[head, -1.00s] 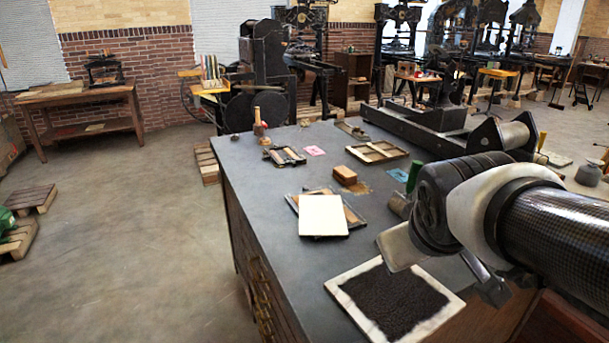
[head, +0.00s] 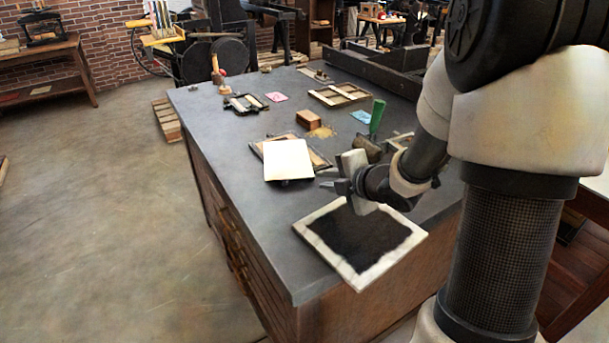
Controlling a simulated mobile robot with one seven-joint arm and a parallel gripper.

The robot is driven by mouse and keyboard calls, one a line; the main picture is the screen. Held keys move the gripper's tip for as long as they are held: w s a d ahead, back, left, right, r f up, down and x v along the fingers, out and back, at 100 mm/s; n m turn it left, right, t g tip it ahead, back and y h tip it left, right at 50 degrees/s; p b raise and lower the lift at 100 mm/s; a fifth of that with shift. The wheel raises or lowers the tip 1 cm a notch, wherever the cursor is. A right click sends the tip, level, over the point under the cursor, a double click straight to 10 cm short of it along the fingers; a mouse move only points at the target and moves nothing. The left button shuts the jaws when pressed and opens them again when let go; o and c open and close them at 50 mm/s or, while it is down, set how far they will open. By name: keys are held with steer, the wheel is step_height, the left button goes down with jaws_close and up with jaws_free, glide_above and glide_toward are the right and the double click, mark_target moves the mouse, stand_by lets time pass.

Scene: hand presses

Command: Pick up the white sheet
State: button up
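A white-bordered slab with black ink (head: 360,243) lies below my gripper at the near edge. A brown block (head: 309,118), a green-handled roller (head: 377,118) and a wooden frame (head: 345,93) stand farther back. The tabletop left of the sheet is clear.

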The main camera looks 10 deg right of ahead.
mark_target(311, 189)
steer(key=b+x, duration=0.3)
steer(key=x, duration=0.4)
steer(key=shift+w+f, duration=0.1)
steer(key=shift+f, duration=0.15)
steer(key=shift+w+a+f, duration=0.15)
steer(key=shift+w+a, duration=0.1)
steer(key=shift+w, duration=0.25)
jaws_close()
step_height(311, 189, up, 3)
steer(key=shift+f+p, duration=0.15)
steer(key=shift+p, duration=0.7)
steer(key=shift+f, duration=0.15)
